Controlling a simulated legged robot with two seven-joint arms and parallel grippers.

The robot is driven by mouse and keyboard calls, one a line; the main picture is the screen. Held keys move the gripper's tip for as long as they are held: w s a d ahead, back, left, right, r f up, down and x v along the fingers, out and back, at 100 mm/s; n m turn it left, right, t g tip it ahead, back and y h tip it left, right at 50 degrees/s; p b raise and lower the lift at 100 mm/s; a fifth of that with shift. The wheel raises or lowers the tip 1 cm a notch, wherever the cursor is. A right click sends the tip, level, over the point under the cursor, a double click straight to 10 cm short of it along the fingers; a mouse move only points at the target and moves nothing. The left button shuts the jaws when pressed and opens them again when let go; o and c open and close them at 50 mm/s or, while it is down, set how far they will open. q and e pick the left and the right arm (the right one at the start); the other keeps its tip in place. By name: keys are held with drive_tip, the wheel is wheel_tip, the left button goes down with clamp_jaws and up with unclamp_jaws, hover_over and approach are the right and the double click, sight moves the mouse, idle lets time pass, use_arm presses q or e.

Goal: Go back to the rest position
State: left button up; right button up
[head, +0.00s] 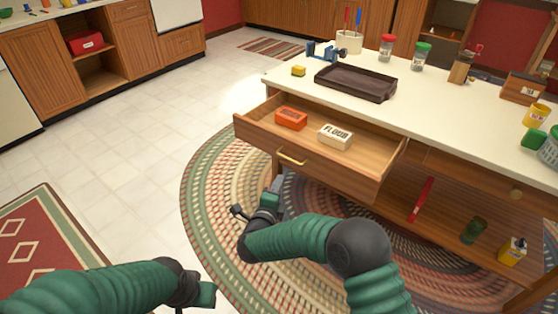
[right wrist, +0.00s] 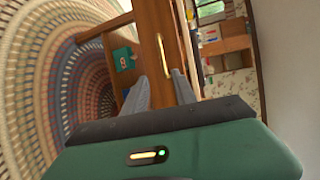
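My right gripper (head: 275,187) is in front of the kitchen island, just below and left of the open drawer's brass handle (head: 291,158). In the right wrist view its two grey fingers (right wrist: 158,90) stand apart with nothing between them, and the handle (right wrist: 162,56) shows beyond them. The open drawer (head: 385,160) holds an orange-red box (head: 291,118) and a white box marked FLOUR (head: 335,136). My left gripper (head: 201,295) is at the bottom of the head view, and its fingers cannot be made out.
The island top (head: 445,118) bears a dark tray (head: 355,82), several jars and a utensil holder (head: 349,41). A lower shelf (head: 455,215) holds a few items. A braided round rug (head: 205,185) lies below. The tiled floor (head: 130,130) to the left is clear.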

drive_tip(key=shift+r, duration=0.1)
drive_tip(key=s+d+f+n+g+y, duration=0.1)
drive_tip(key=s+d+n+g, duration=0.3)
drive_tip(key=s+d+n, duration=0.55)
drive_tip(key=s+d+f+n+g+y, duration=0.15)
drive_tip(key=s+d+n+g, duration=0.4)
drive_tip(key=s, duration=0.75)
drive_tip(key=s+d+f+n+g+y, duration=0.1)
drive_tip(key=s+d+f+n+g, duration=0.15)
drive_tip(key=s+d+n, duration=0.65)
wheel_tip(320, 180, up, 27)
drive_tip(key=s+a+m+p, duration=0.1)
drive_tip(key=m+p, duration=0.1)
drive_tip(key=p, duration=2.4)
drive_tip(key=shift+s+a+m+g, duration=0.25)
drive_tip(key=shift+m+g, duration=0.15)
